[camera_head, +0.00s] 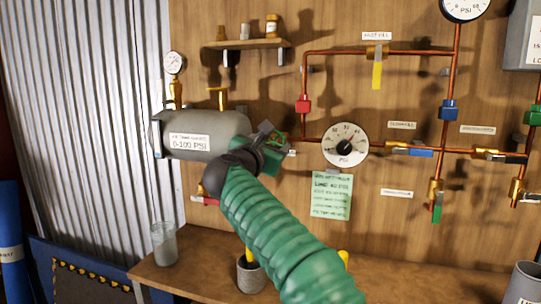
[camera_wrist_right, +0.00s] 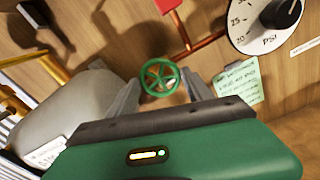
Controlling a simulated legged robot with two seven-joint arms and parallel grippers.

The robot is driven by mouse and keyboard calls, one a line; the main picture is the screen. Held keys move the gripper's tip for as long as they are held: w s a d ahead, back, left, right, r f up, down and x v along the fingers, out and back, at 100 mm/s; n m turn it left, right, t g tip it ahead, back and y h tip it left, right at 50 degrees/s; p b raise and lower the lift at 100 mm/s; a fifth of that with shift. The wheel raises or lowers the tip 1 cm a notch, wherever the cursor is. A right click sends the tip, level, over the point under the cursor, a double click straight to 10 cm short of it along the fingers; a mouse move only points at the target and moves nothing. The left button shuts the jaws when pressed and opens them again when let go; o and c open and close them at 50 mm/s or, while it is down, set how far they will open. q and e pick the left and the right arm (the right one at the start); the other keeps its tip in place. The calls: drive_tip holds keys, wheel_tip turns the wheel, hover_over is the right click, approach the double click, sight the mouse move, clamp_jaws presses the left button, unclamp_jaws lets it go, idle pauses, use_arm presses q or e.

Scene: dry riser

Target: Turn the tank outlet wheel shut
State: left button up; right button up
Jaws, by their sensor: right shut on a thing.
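The grey tank (camera_head: 205,126) with a 0-100 PSI label is mounted on the wooden wall left of centre. It also shows in the wrist view (camera_wrist_right: 72,112). The green spoked outlet wheel (camera_wrist_right: 159,77) is at the tank's right end, between the two grey fingers of my right gripper (camera_wrist_right: 160,84). The right gripper (camera_head: 273,134) is shut on the wheel; its green arm crosses the head view from the lower right and mostly hides the wheel there. My left gripper is not in view.
Copper pipes with coloured valves and a round PSI gauge (camera_head: 345,145) are right of the gripper. A green note (camera_head: 331,196) is below the gauge. A glass jar (camera_head: 164,243) and a grey pot (camera_head: 251,275) stand on the bench. A small shelf (camera_head: 248,43) is above the tank.

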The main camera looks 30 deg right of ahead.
drive_tip(key=m+b, duration=0.1)
drive_tip(key=m, duration=0.1)
drive_tip(key=m+b, duration=0.1)
drive_tip(key=m, duration=0.1)
drive_tip(key=shift+w+f+m+b, duration=0.1)
drive_tip(key=shift+f+m+b, duration=0.2)
drive_tip(key=shift+f+b, duration=0.05)
drive_tip(key=shift+r+m+b, duration=0.1)
drive_tip(key=shift+m+b, duration=0.6)
drive_tip(key=shift+m, duration=0.8)
drive_tip(key=shift+r, duration=0.1)
drive_tip(key=o, duration=1.3)
drive_tip(key=shift+d+r, duration=0.1)
drive_tip(key=shift+o, duration=0.2)
drive_tip(key=shift+s+a, duration=0.25)
drive_tip(key=b+v, duration=0.3)
drive_tip(key=v, duration=1.3)
drive_tip(key=shift+a, duration=0.15)
